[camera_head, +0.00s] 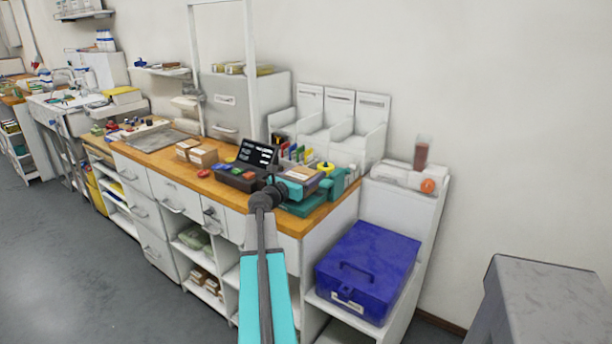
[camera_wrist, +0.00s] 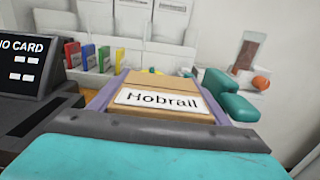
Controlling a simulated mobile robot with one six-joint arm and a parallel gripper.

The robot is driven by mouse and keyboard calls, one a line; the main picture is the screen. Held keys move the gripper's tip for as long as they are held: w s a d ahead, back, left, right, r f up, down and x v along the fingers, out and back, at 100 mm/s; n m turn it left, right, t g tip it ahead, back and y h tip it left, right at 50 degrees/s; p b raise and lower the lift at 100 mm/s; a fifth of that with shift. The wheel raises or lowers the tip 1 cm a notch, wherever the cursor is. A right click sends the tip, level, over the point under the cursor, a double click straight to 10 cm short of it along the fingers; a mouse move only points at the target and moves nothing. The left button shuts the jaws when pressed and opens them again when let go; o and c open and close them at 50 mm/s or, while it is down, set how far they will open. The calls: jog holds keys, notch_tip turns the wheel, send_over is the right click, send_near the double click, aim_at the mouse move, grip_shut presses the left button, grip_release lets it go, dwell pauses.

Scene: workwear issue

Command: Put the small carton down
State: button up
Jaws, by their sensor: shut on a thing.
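The small carton (camera_wrist: 168,82) is brown cardboard with a white label that seems to read "Hobnail". It sits between the fingers of my gripper (camera_wrist: 160,90) in the wrist view, label facing the camera. In the head view my gripper (camera_head: 300,182) holds the carton (camera_head: 299,173) over the right end of the wooden counter (camera_head: 285,219). My gripper is shut on the carton. The carton's underside is hidden, so I cannot tell whether it touches anything below.
A black card screen (camera_head: 258,154) stands left of my gripper, and a teal device (camera_head: 337,185) stands close on the right. Two brown cartons (camera_head: 203,157) sit farther left. A blue box (camera_head: 368,268) is on the lower right shelf. White bins (camera_head: 343,140) stand behind.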

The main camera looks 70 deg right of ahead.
jog(key=o, duration=1.2)
jog(key=shift+r, duration=0.1)
jog(key=shift+a, duration=0.1)
jog(key=shift+b+v, duration=0.6)
jog(key=shift+v, duration=5.3)
jog(key=shift+s+r, duration=0.1)
jog(key=shift+r, duration=0.05)
